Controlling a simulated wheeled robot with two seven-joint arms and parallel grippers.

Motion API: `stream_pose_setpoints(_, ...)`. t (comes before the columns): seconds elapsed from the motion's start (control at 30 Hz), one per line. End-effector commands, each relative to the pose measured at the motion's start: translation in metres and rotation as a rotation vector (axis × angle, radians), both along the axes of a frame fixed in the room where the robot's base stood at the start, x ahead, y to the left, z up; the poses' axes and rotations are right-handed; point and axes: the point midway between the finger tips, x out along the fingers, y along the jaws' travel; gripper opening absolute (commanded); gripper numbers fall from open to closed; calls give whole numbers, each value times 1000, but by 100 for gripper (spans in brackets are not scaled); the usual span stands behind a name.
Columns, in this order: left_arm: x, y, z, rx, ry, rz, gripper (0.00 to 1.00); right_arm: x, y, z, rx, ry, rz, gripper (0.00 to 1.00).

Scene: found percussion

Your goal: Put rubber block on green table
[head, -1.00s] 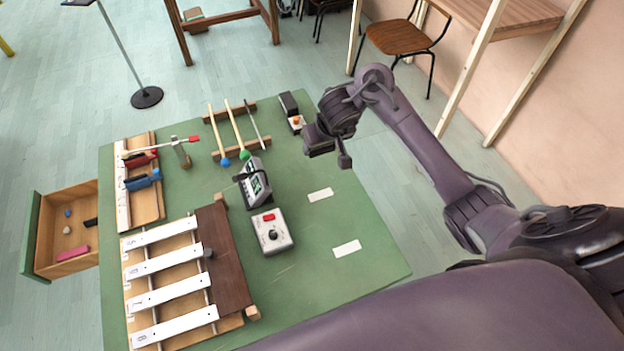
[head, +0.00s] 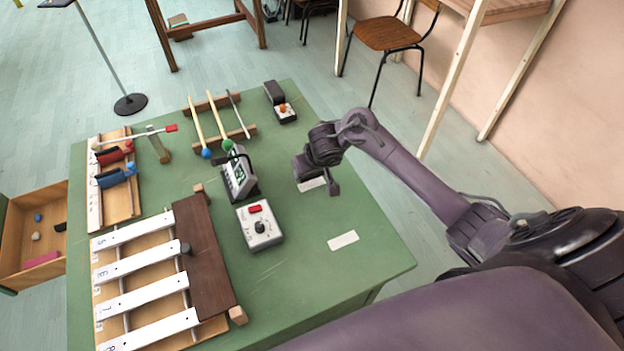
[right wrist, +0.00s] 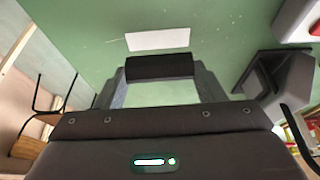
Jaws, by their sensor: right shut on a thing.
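A dark rubber block (right wrist: 160,67) is held between the two grey fingers of my right gripper (right wrist: 160,80) in the right wrist view. The block cannot be told apart from the dark gripper there. The wrist view shows a white label (right wrist: 158,40) on the green surface just beyond the block. I cannot tell whether the block touches the table. My left gripper is not in view.
A grey box with a red button (head: 260,226) and a small display device (head: 238,174) stand left of my gripper. The metal-bar instrument (head: 150,270), sticks on a rack (head: 217,118) and an open drawer (head: 35,240) are further left.

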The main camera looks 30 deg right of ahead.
Motion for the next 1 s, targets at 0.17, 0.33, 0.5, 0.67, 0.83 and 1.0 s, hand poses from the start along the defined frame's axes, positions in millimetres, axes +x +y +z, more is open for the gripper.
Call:
stream_pose_setpoints(0.17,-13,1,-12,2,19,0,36,-1,-1,-28,-2,2,-1,41)
stream_pose_setpoints(0.33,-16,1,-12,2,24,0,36,0,-1,-29,-1,1,0,41)
stream_pose_setpoints(0.5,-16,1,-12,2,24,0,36,-1,0,-30,-1,2,0,41)
stream_pose_setpoints(0.67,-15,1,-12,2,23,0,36,-1,0,-32,-1,2,0,71)
stream_pose_setpoints(0.83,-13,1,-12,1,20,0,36,-1,0,-32,-1,2,0,85)
stream_pose_setpoints(1.0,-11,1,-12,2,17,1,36,-1,0,-32,-1,2,0,85)
